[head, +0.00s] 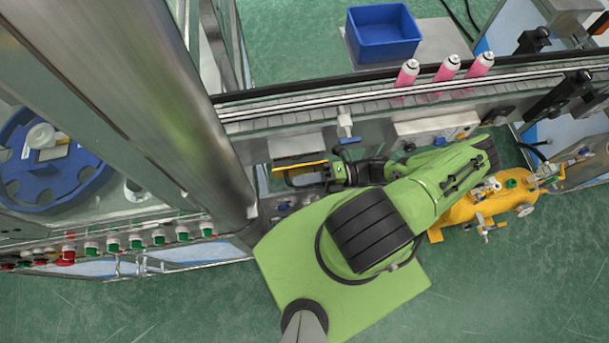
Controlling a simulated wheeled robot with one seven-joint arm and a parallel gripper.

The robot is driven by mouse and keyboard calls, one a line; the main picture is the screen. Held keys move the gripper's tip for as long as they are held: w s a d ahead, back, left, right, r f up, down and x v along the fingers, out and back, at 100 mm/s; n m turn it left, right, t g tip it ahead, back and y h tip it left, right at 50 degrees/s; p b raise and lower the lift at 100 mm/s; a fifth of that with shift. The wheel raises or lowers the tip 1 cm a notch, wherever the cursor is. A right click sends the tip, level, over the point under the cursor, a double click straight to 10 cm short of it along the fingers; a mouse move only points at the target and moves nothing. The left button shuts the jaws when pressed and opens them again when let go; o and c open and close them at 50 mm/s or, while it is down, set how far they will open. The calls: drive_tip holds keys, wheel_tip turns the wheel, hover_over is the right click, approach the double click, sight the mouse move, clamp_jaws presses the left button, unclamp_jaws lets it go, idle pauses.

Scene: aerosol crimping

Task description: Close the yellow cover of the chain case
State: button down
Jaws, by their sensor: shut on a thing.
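The yellow cover (300,166) shows in the head view as a thin, nearly edge-on strip, just below the conveyor at the left of my arm. My gripper (288,178) reaches in from the right and is at the cover's near side, shut on it. The fingertips are small and dark, and the exact contact is hard to make out. The chain case under the cover cannot be told apart clearly from the grey machine frame.
A conveyor (330,100) runs across the top with several pink cans (447,68). A blue bin (383,34) stands behind it. A yellow tank (475,208) is right of my arm. A thick steel post (150,90) and a button row (135,242) are at left. Green floor is open below.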

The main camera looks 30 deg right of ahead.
drive_tip(key=shift+w+d+r+m+p, duration=0.15)
drive_tip(key=shift+w+d+m+p, duration=0.1)
drive_tip(key=shift+w+m, duration=0.3)
drive_tip(key=shift+w+d+r+m+p, duration=0.15)
drive_tip(key=shift+w+m+p, duration=0.15)
drive_tip(key=shift+m, duration=0.45)
drive_tip(key=c, duration=1.5)
unclamp_jaws()
drive_tip(key=o, duration=0.3)
drive_tip(key=shift+w, duration=0.2)
drive_tip(key=shift+o, duration=0.2)
drive_tip(key=shift+s+r, duration=0.1)
drive_tip(key=shift+r, duration=0.05)
drive_tip(key=b+v, duration=0.2)
drive_tip(key=v, duration=1)
drive_tip(key=shift+b, duration=0.35)
